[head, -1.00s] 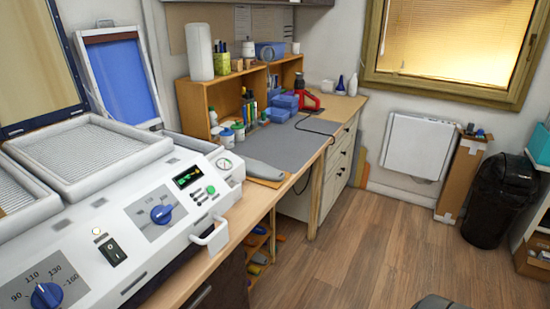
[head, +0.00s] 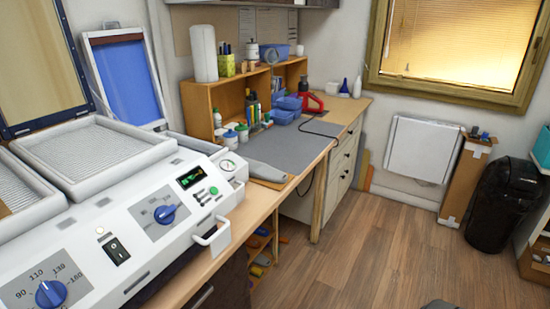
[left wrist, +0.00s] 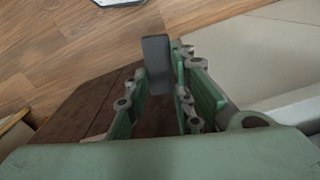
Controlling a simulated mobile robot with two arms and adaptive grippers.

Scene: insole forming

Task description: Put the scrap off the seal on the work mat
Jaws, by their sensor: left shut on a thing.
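My left gripper (left wrist: 160,85) shows in the left wrist view, with green fingers closed on a small dark grey slab, the scrap (left wrist: 156,62), which sticks out past the fingertips. The wooden floor and a dark brown surface lie behind it. The grey work mat (head: 292,147) lies flat on the wooden bench in the head view. The white forming machine (head: 140,235) stands at the left, with pale ribbed trays on top. I cannot pick out its seal clearly.
A grey flat tool (head: 262,170) lies at the mat's near edge. Blue boxes (head: 284,112), small jars (head: 236,132) and a red tool (head: 311,104) stand along the mat's back and far end. The front middle of the mat is clear. A black bin (head: 497,200) stands far right.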

